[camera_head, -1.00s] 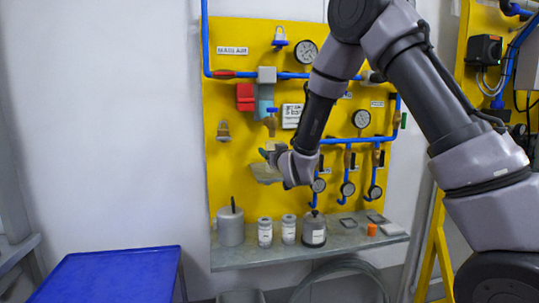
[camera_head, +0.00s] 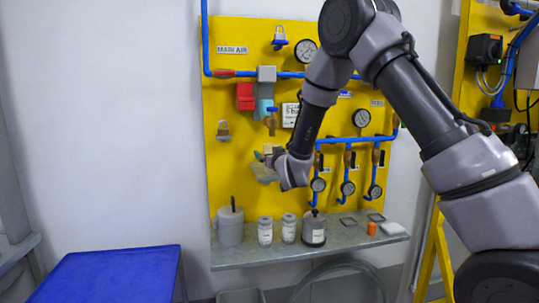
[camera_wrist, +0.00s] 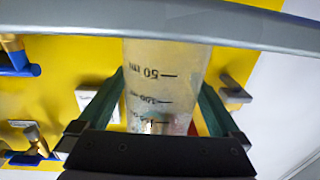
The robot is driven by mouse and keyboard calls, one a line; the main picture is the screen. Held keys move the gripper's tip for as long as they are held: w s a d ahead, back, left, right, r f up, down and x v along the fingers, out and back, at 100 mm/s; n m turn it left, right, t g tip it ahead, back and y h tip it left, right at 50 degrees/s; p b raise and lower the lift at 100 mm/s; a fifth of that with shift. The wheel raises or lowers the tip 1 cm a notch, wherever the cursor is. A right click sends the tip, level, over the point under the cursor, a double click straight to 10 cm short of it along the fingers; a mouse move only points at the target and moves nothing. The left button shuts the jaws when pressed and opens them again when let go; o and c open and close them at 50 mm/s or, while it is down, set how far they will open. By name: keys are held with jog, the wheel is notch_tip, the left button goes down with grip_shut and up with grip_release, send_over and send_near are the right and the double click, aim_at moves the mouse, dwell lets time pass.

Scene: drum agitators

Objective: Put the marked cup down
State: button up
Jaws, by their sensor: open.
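The marked cup (camera_wrist: 165,65) is clear and cloudy, with dark volume marks that read upside down in the wrist view. It lies between the two green fingers of my gripper (camera_wrist: 163,90). The jaws are open around it; I cannot tell whether both fingers touch its wall. In the head view the cup (camera_head: 264,174) is small, looks tilted, and is up in front of the yellow board, above the shelf (camera_head: 255,255). My gripper (camera_head: 270,156) is at its upper right there, partly hidden by my wrist.
The shelf holds a grey cylinder (camera_head: 230,227), two labelled jars (camera_head: 265,232), a dark labelled bottle (camera_head: 314,232) and an orange piece (camera_head: 372,229). Blue pipes and gauges (camera_head: 348,188) stick out from the board. A blue table (camera_head: 110,275) at lower left has a clear top.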

jog(key=shift+r, duration=0.2)
jog(key=v, duration=1.2)
jog(key=s+d+r+m+g+h, duration=0.25)
jog(key=d+r, duration=0.25)
jog(key=d, duration=0.3)
jog(key=s+d+r+m+g+h, duration=0.1)
jog(key=d+r+m+g, duration=0.15)
jog(key=d+r, duration=0.4)
jog(key=s+d+m+g, duration=0.1)
jog(key=s+d, duration=0.3)
jog(key=s, duration=0.3)
jog(key=s+d+r+m+g, duration=0.1)
jog(key=s+d, duration=0.3)
jog(key=s, duration=0.4)
jog(key=s+d+m+g, duration=0.1)
jog(key=s+d+g, duration=0.1)
jog(key=s, duration=0.6)
jog(key=shift+d+r+g+h, duration=0.2)
jog(key=shift+d+g+h, duration=0.25)
jog(key=shift+d, duration=0.45)
